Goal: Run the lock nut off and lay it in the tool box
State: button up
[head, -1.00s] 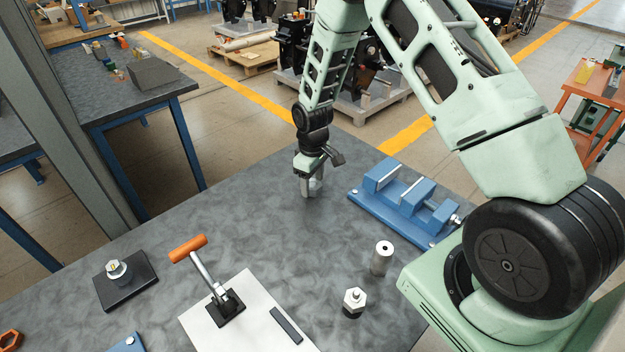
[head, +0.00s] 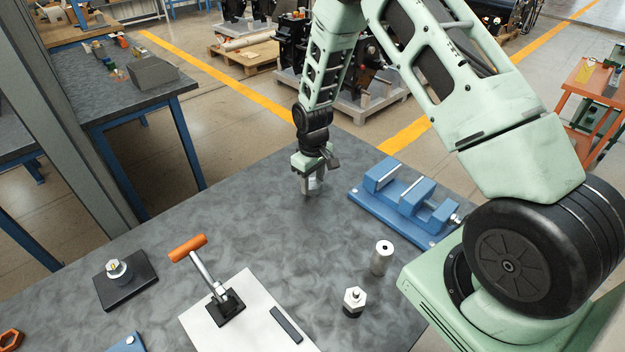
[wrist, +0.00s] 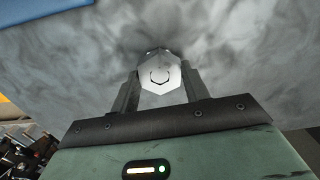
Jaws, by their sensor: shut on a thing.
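My gripper (head: 312,188) hangs over the far part of the grey table, left of the blue vise-like fixture. It is shut on a hexagonal metal piece (wrist: 160,75), which the wrist view shows between the two fingers with a round mark on its face. In the head view only a bit of this piece shows, so I cannot tell whether it is the lock nut, nor whether it touches the table. A hex metal fitting with a stud (head: 354,299) stands near the front right on a black base. I cannot make out a tool box.
The blue fixture (head: 405,203) stands right of my gripper. A metal cylinder (head: 382,258) stands near the hex fitting. An orange-handled T-shaped tool (head: 200,268) rises from a white plate (head: 245,325). A black plate (head: 127,281) with a fitting lies left. The table middle is clear.

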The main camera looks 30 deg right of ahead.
aim_at(313, 184)
jog(key=n, duration=0.5)
jog(key=shift+n, duration=0.4)
jog(key=n, duration=0.8)
jog(key=shift+r, duration=0.1)
jog(key=shift+r+p, duration=1.85)
jog(key=shift+r, duration=0.35)
jog(key=shift+r, duration=0.1)
notch_tip(313, 184, up, 4)
jog(key=p, duration=0.3)
jog(key=shift+s+m, duration=0.1)
jog(key=shift+m, duration=0.2)
